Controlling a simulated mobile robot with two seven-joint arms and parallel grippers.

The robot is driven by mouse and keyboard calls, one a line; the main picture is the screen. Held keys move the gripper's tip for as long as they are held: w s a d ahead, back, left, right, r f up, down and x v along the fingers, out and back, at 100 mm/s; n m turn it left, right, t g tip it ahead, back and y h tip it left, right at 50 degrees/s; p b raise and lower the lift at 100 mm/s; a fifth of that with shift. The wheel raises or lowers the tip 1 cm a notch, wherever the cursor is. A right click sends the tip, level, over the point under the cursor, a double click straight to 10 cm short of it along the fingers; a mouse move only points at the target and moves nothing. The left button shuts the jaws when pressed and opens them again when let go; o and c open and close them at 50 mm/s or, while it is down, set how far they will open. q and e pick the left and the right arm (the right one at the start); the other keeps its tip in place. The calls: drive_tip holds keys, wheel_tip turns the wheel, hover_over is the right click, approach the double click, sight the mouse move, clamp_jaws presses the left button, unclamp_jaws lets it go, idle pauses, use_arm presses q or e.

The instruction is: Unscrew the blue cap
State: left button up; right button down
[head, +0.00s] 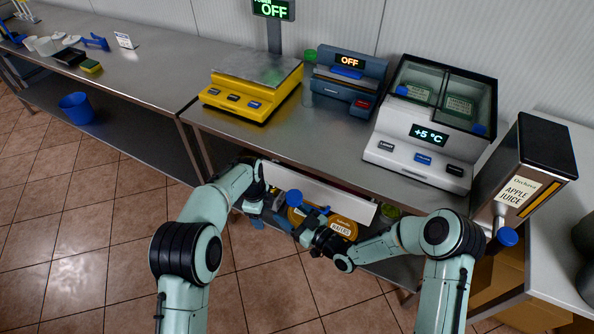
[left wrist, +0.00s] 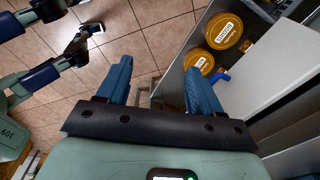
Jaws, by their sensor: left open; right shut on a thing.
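Gold wafer tins (head: 338,228) sit below the white panel (head: 325,192), close to both grippers. The counter (head: 320,135) above holds a yellow scale (head: 245,92) and a cooler (head: 420,140). An apple juice dispenser (head: 515,180) stands at right. Floor (head: 95,230) at left is clear.

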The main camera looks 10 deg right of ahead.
sight(297, 195)
use_arm(q)
drive_tip(key=s+d+r+m, duration=0.1)
drive_tip(key=d+r+m, duration=0.1)
drive_tip(key=r, duration=0.5)
drive_tip(key=s+d+r+m, duration=0.1)
drive_tip(key=d+r+m, duration=0.2)
drive_tip(key=d+r, duration=0.2)
drive_tip(key=s+d+r+m+y, duration=0.1)
drive_tip(key=d+r+m, duration=0.1)
drive_tip(key=r, duration=0.8)
drive_tip(key=shift+s+d+r+m, duration=0.15)
drive_tip(key=shift+s+d+m, duration=0.2)
drive_tip(key=shift+d, duration=0.3)
drive_tip(key=shift+f, duration=3.85)
drive_tip(key=c, duration=1.1)
